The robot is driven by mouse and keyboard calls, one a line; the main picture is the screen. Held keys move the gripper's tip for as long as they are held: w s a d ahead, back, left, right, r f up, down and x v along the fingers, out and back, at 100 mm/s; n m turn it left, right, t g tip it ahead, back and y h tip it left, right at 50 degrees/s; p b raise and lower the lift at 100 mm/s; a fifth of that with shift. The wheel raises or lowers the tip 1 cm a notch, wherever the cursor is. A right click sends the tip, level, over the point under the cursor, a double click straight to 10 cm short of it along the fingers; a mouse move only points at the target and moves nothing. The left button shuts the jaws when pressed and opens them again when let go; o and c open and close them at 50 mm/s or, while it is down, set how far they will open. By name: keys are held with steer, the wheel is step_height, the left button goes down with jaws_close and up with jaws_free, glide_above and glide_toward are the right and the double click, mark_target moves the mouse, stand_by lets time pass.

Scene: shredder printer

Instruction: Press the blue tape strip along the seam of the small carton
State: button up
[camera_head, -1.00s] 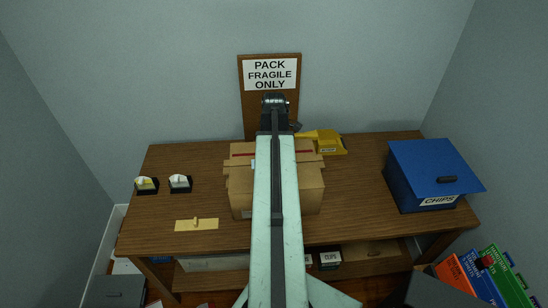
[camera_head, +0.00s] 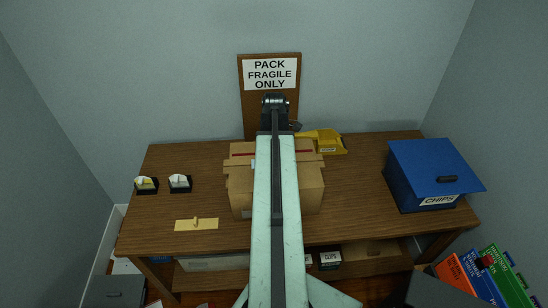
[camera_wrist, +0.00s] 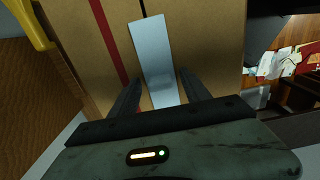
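In the wrist view, a pale blue tape strip (camera_wrist: 153,48) lies over the brown face of a carton (camera_wrist: 210,35). A thin dark seam line shows just above the strip's far end, and the strip runs roughly in line with it. My gripper (camera_wrist: 160,78) has two dark fingers apart, one on each side of the strip, with brown carton showing between the left finger and the strip. I cannot tell whether the strip touches the carton.
A red stripe (camera_wrist: 108,40) crosses the carton left of the strip. The wooden table (camera_head: 350,205) also bears a yellow dispenser (camera_head: 322,141), a blue CHIPS bin (camera_head: 425,170), two small dials (camera_head: 180,183) and a yellow plate (camera_head: 196,224). A board with a sign (camera_head: 270,72) stands behind.

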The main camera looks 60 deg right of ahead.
step_height(320, 180, up, 8)
steer(key=p, duration=0.8)
steer(key=shift+f, duration=0.1)
